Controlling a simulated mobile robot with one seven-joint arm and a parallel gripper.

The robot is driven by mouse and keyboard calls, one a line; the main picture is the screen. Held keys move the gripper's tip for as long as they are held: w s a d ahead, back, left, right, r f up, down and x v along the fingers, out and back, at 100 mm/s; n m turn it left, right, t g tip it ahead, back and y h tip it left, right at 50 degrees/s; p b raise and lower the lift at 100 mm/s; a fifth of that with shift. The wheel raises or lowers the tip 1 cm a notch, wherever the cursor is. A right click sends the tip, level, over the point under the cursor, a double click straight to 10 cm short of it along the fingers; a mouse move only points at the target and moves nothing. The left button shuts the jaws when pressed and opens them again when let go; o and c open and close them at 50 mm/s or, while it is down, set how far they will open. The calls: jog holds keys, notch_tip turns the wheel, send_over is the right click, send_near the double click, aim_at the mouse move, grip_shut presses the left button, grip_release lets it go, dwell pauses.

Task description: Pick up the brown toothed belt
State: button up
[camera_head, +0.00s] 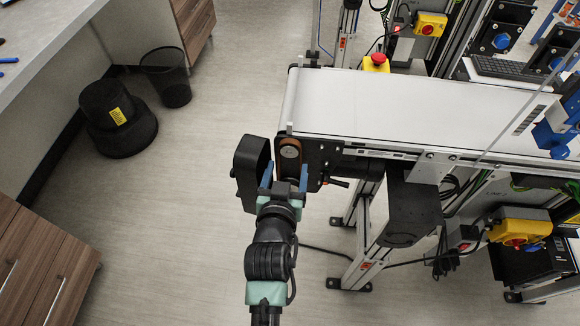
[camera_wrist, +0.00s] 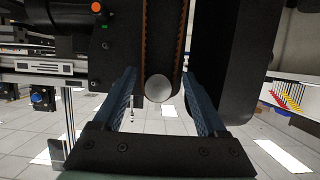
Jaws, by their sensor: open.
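The brown toothed belt (camera_wrist: 146,45) runs around a round silver pulley (camera_wrist: 159,88) at the end of the conveyor drive. In the wrist view its two strands rise from either side of the pulley. In the head view a small brown part of the belt (camera_head: 290,142) shows at the conveyor's near left corner. My gripper (camera_head: 286,176) is open and empty at this corner. In the wrist view its blue fingers (camera_wrist: 158,75) stand to the left and right of the pulley and strands. I cannot tell whether they touch the belt. The belt's far end is hidden.
A black cover (camera_head: 251,165) stands close to the left of my gripper. The white conveyor (camera_head: 400,108) extends right, with a black motor housing (camera_head: 410,212) below its near side. A red emergency button (camera_head: 378,59) sits behind it.

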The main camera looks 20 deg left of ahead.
jog(key=shift+x, duration=1.85)
grip_shut()
